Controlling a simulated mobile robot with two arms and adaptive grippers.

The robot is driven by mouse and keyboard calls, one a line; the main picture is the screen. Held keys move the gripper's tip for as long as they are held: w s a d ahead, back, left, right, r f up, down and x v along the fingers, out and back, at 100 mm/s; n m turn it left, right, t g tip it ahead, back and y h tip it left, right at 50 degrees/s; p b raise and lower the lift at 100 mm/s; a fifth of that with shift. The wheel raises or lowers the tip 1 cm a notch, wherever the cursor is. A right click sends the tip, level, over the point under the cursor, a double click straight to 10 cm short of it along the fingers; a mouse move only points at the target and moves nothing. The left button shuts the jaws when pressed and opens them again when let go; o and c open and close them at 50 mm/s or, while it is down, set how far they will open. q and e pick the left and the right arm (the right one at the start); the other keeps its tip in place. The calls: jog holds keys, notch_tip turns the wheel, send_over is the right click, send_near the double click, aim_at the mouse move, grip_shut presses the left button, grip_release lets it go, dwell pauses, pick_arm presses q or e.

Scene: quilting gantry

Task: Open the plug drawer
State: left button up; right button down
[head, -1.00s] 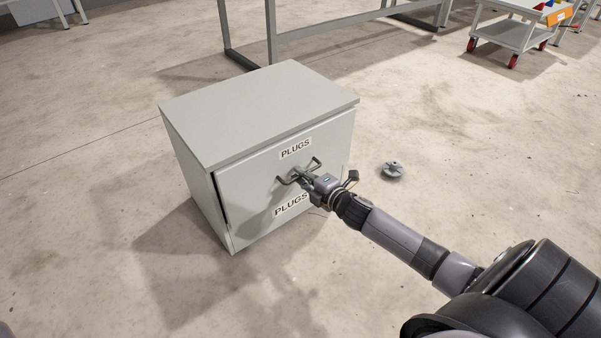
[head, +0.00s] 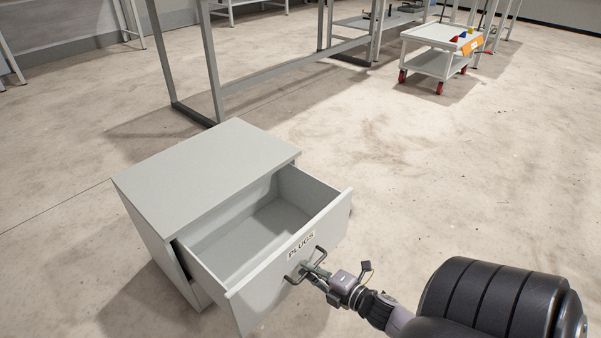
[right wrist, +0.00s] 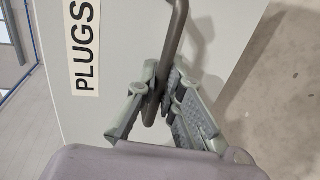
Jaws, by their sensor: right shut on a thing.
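The grey cabinet (head: 205,170) stands on the floor at the left in the head view. Its plug drawer (head: 290,262), labelled PLUGS, is pulled well out, and the part of its inside that shows is empty. The dark bar handle (head: 306,266) is on the drawer front. My right gripper (head: 312,270) is shut on this handle, and the right wrist view shows its fingers (right wrist: 163,95) on both sides of the bar (right wrist: 175,40). My left gripper is not in view.
A grey metal frame (head: 212,70) stands behind the cabinet. A white cart (head: 437,50) with red wheels is at the back right. The floor (head: 430,170) right of the drawer is clear.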

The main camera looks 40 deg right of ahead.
jog(key=shift+s, duration=0.15)
jog(key=c, duration=1.7)
grip_release()
jog(key=v, duration=1.2)
